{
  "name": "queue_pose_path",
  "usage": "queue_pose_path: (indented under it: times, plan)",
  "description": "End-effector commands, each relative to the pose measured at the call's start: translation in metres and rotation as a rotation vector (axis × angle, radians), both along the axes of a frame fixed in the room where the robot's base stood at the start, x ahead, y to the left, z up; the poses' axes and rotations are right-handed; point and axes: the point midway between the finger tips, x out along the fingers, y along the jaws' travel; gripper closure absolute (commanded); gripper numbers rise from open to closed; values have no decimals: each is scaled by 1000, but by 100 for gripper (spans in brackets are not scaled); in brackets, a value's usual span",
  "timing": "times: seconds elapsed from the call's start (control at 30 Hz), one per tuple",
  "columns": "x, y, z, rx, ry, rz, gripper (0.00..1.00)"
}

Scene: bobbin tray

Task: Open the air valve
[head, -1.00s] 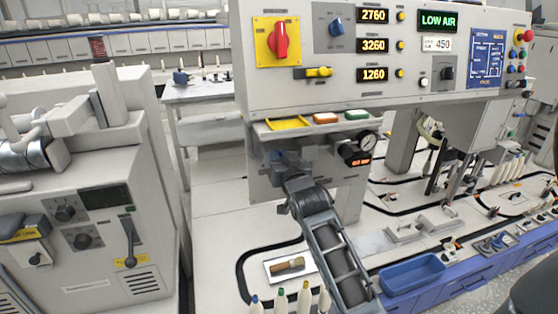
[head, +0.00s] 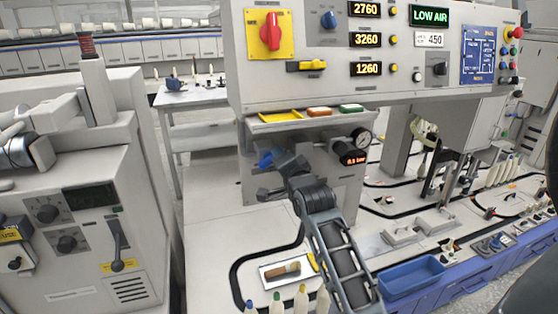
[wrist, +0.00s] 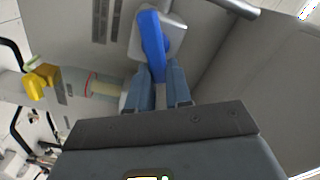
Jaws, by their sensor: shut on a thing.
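The air valve shows as a blue lever handle (wrist: 152,45) on a pale square plate in the wrist view. In the head view the blue handle (head: 265,160) sits on the grey panel under the console, just left of my gripper (head: 281,164). In the wrist view my gripper (wrist: 160,86) has its two blue-grey fingers closed around the lower end of the handle. A round pressure gauge (head: 363,139) and a small orange-lit display (head: 354,158) are to the right. The display text is too small to read surely. My wrist hides part of the panel.
The control console (head: 440,75) overhangs the panel, with a yellow tray (head: 281,116) on the ledge below. A grey machine (head: 75,220) stands at left. A brush (head: 282,268), bobbins (head: 302,296) and a blue bin (head: 410,276) are below. A yellow fitting (wrist: 40,80) shows in the wrist view.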

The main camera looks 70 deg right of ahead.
Motion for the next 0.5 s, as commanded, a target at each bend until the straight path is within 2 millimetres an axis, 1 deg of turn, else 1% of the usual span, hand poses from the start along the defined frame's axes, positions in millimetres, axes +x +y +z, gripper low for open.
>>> queue_pose_path:
  times: [0.03,0.2,0.5]
  plan:
    - [0,0,-4,29,-33,1,100]
    - [-2,-1,-7,128,-147,-1,100]
    - [-3,-2,-12,260,-301,-1,100]
